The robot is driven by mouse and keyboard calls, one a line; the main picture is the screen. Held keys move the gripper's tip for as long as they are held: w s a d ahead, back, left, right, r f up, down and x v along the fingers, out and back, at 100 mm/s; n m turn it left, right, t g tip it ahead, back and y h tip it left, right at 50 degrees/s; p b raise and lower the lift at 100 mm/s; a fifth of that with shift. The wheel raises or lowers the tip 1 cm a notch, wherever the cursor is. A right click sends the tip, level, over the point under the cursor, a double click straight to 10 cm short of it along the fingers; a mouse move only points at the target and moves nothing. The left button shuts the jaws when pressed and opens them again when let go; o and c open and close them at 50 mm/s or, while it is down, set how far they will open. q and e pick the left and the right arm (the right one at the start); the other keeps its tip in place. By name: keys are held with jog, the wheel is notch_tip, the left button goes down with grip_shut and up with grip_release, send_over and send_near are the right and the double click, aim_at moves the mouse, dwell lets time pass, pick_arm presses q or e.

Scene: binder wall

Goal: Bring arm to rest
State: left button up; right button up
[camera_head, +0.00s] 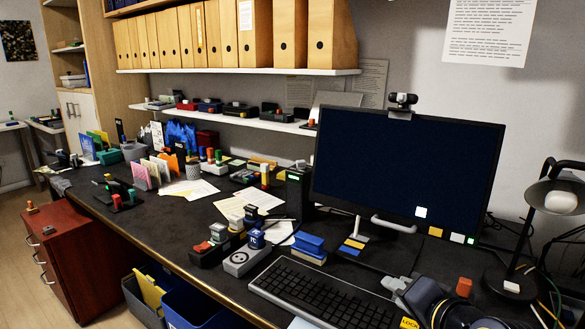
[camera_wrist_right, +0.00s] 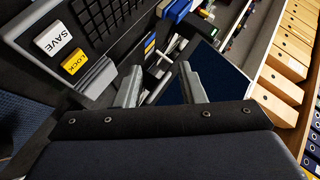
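My right gripper (camera_head: 397,287) is low in the head view, over the desk near the right end of the keyboard (camera_head: 318,300). In the right wrist view its two grey fingers (camera_wrist_right: 161,88) stand apart with nothing held between them. Part of the right arm is cut off by the bottom edge of the head view. My left gripper and arm do not show in either view.
The monitor (camera_head: 400,165) stands behind the right gripper, and a desk lamp (camera_head: 558,198) is at the right. An orange block (camera_head: 464,287) sits close by on the right. Stamps and papers crowd the desk's middle. Binders (camera_head: 270,35) line the upper shelf.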

jog(key=s+d+f+n+g, duration=0.1)
jog(key=s+f+n+g, duration=0.4)
jog(key=s, duration=0.6)
jog(key=s+f+n+g, duration=0.2)
jog(key=s+f+n, duration=0.1)
jog(key=s+f, duration=0.55)
notch_tip(320, 180, down, 8)
jog(key=s+r+m+b, duration=0.1)
jog(key=b, duration=0.9)
notch_tip(320, 180, up, 30)
jog(key=p, duration=3)
jog(key=shift+s+d, duration=0.2)
jog(key=shift+c, duration=0.2)
